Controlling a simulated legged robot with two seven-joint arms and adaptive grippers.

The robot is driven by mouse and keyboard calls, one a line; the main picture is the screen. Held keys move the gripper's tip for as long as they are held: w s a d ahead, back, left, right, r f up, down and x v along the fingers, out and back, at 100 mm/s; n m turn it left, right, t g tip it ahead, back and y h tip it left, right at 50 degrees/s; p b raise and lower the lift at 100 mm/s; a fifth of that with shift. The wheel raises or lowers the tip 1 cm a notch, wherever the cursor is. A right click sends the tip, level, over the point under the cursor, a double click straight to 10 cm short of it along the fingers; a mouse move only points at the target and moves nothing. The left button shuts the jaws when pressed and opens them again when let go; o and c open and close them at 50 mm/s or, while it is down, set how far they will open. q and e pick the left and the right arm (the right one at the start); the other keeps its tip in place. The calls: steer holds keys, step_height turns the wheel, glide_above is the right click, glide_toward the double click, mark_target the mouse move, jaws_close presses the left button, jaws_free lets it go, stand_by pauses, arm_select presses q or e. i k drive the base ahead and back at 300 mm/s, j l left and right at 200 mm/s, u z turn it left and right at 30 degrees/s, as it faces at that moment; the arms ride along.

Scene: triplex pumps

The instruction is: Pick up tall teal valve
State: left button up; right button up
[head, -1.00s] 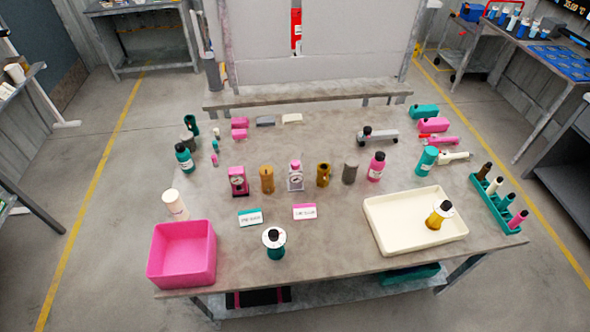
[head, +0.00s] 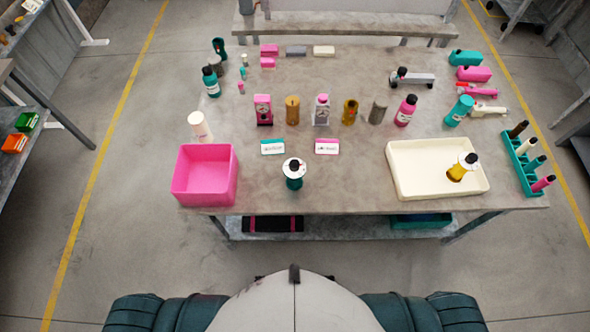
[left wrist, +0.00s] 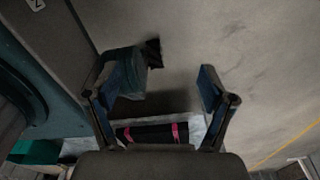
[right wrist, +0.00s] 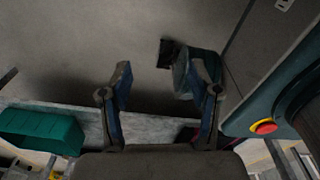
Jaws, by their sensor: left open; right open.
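A teal piece with a white disc and dark top (head: 294,174) stands upright near the table's front edge, in the middle. A rack (head: 522,165) at the right holds several slim upright pieces, one of them teal (head: 535,163). I cannot tell for sure which teal piece is the tall valve. My left gripper (left wrist: 160,88) is open and empty in the left wrist view. My right gripper (right wrist: 160,85) is open and empty in the right wrist view. Neither gripper shows in the head view, and neither wrist view shows the tabletop pieces.
A pink bin (head: 205,177) stands at the table's front left. Two labels (head: 273,147) (head: 327,147) lie mid-table. Several bottles and cylinders stand behind them.

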mark_target(294, 175)
steer(key=j+z, duration=0.2)
steer(key=z, duration=0.2)
steer(key=k+j+z, duration=0.1)
steer(key=z, duration=0.35)
steer(key=k+j+z, duration=0.1)
steer(key=z, duration=0.3)
steer(key=k+j+z, duration=0.1)
steer(key=z, duration=0.3)
steer(key=k+j, duration=0.1)
steer(key=j, duration=0.1)
